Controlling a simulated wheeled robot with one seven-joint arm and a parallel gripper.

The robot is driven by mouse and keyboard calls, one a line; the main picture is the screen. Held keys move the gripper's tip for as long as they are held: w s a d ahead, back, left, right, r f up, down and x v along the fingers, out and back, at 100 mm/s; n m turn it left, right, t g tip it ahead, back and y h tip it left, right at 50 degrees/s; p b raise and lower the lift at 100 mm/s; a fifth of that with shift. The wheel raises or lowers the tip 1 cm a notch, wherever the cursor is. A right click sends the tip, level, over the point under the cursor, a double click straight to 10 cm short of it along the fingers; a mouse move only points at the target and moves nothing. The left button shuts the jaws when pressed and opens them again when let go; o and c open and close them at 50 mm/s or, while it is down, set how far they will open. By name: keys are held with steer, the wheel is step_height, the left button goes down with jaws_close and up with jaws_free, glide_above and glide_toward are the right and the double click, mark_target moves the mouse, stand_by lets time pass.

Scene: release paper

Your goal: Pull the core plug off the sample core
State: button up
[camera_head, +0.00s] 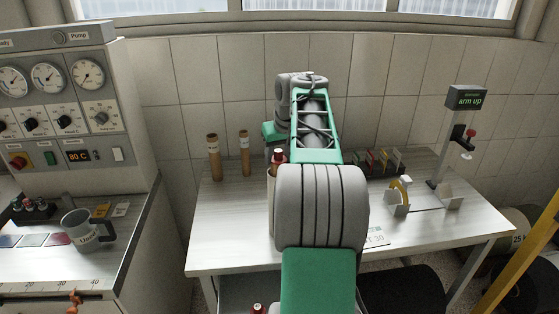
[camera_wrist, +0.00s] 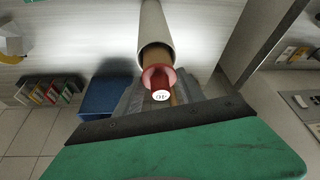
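The red core plug (camera_wrist: 152,77) has a pale round end marked with a number. It sits at the end of the brown sample core (camera_wrist: 157,55), which stands inside a cream tube (camera_wrist: 154,22). In the head view, the plug (camera_head: 279,156) shows just left of my arm, and the tube is mostly hidden by my arm. My gripper (camera_wrist: 158,92) is at the plug, with a grey finger on each side of it. Whether the fingers press on the plug is unclear.
Two brown tubes (camera_head: 213,160) stand at the table's back left. A rack of coloured items (camera_head: 380,162), a yellow-topped holder (camera_head: 398,195) and an "arm up" stand (camera_head: 440,150) are on the right. A control cabinet (camera_head: 75,110) and a grey mug (camera_head: 82,230) are at left.

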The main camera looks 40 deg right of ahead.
mark_target(279, 151)
steer(key=c, duration=0.8)
steer(key=shift+r+p, duration=2.35)
steer(key=shift+r, duration=0.05)
